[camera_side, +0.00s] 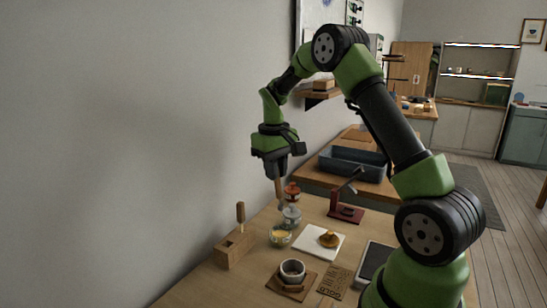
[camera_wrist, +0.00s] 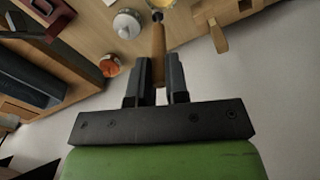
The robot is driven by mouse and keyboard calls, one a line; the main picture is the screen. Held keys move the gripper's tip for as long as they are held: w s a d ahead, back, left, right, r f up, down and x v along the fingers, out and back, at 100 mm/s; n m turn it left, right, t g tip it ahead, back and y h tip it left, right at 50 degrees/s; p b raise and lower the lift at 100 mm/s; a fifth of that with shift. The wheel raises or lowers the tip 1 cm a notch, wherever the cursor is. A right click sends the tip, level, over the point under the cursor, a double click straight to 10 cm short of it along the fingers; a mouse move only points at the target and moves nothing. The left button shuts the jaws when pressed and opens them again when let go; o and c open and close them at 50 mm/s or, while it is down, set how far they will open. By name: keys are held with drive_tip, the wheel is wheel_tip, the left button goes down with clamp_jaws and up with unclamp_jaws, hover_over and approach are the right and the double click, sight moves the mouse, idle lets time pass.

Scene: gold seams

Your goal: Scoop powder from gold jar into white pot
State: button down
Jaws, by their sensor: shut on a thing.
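My gripper (camera_side: 276,174) is shut on the wooden handle of a slim tool (camera_side: 279,190), which points down above the table. The wrist view shows the handle (camera_wrist: 158,45) between both fingers, with a dark end beyond it. The glass jar of yellow-gold powder (camera_side: 280,238) stands uncovered on the table, below and in front of the tool in the side view. The jar shows partly at the top edge of the wrist view (camera_wrist: 163,4), just past the tool's end. The white pot (camera_side: 292,268) stands on a small wooden board at the front. Whether the tool carries powder cannot be seen.
A grey-white lidded jar (camera_side: 291,218) and an orange-red jar (camera_side: 292,189) stand close behind the gold jar. A wooden block (camera_side: 234,250) holds an upright wooden-handled tool. A white tile (camera_side: 307,243) bears a golden-brown object. A dark red stand (camera_side: 346,213) is behind it.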

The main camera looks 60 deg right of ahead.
wheel_tip(320, 180, down, 7)
idle(0.8)
drive_tip(key=shift+f, duration=0.35)
idle(0.8)
drive_tip(key=shift+r, duration=0.15)
drive_tip(key=shift+r, duration=3.4)
drive_tip(key=s+a+g, duration=0.3)
drive_tip(key=s+a, duration=0.3)
drive_tip(key=a, duration=0.4)
wheel_tip(320, 180, down, 8)
drive_tip(key=shift+f, duration=0.2)
drive_tip(key=shift+w+d, duration=0.1)
